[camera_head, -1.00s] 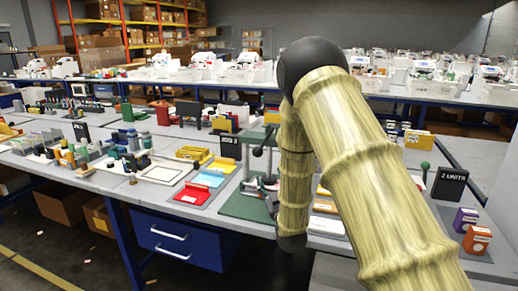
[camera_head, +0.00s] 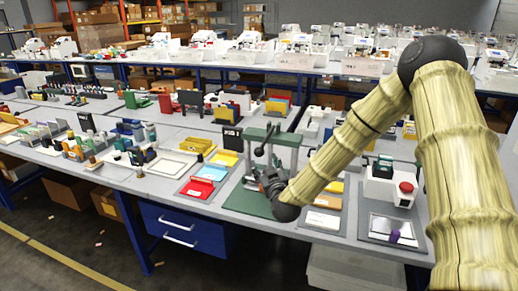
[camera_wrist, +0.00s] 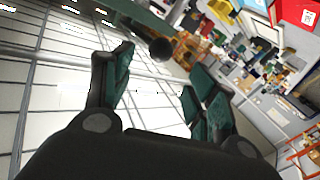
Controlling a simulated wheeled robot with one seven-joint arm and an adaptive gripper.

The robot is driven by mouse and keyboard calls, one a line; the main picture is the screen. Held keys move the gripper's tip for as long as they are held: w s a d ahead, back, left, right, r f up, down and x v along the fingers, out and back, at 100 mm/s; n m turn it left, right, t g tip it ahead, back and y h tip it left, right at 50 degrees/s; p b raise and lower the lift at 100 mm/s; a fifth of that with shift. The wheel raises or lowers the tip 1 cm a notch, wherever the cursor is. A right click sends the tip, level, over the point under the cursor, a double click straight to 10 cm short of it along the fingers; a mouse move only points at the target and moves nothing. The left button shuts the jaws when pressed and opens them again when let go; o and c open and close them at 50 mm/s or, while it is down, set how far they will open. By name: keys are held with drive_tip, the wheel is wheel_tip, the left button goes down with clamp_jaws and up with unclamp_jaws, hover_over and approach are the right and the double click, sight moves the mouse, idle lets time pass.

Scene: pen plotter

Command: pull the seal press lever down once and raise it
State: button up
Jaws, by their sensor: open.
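The seal press has a green frame (camera_head: 284,138) standing on a green base plate (camera_head: 245,200) near the bench's front edge. A dark ball knob (camera_head: 259,152), apparently the lever's end, shows under the frame's top. My gripper (camera_head: 268,176) is in front of the frame, just below the knob. In the wrist view my gripper's green-padded fingers (camera_wrist: 160,78) are spread and empty. The knob (camera_wrist: 160,49) lies beyond the fingertips, between them in the picture, with a green bar (camera_wrist: 140,14) close by. My arm hides the press's lower right part.
Left of the press are red (camera_head: 198,188), blue and yellow trays. To its right are envelopes (camera_head: 322,219) and a white device with a red button (camera_head: 405,188). A blue drawer unit (camera_head: 180,237) hangs under the bench.

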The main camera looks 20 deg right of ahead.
sight(260, 154)
drive_tip(key=w+p, duration=0.1)
drive_tip(key=w, duration=0.2)
drive_tip(key=w+d+p, duration=0.1)
drive_tip(key=w, duration=0.3)
drive_tip(key=w+p, duration=0.1)
drive_tip(key=w, duration=0.2)
drive_tip(key=shift+w+d, duration=0.2)
drive_tip(key=shift+w, duration=0.05)
drive_tip(key=c, duration=1.3)
